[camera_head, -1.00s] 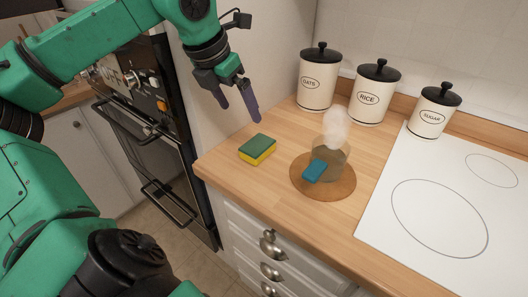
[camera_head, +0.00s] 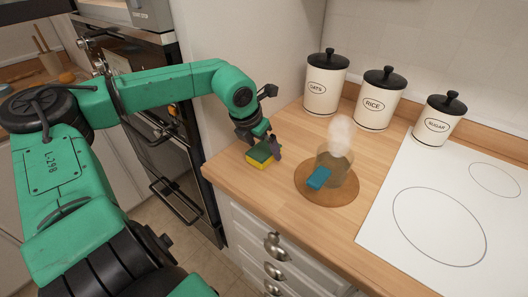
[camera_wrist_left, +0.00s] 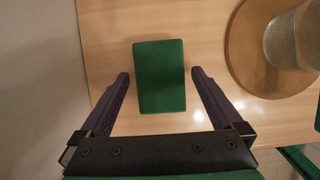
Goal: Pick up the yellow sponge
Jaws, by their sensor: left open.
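The yellow sponge (camera_head: 256,161) has a green top and lies flat on the wooden counter near its left end. Its green top also shows in the left wrist view (camera_wrist_left: 161,77). My left gripper (camera_head: 262,149) is right over the sponge in the head view. In the left wrist view the open left gripper (camera_wrist_left: 160,77) has one finger on each side of the sponge, with a gap on both sides. My right gripper is not in view.
A round wooden board (camera_head: 340,194) to the right holds a glass jar (camera_head: 341,173) with a brush and a blue sponge (camera_head: 318,178). Canisters (camera_head: 326,80) stand along the wall. A white cooktop (camera_head: 440,225) is at right. An oven (camera_head: 160,140) is at left.

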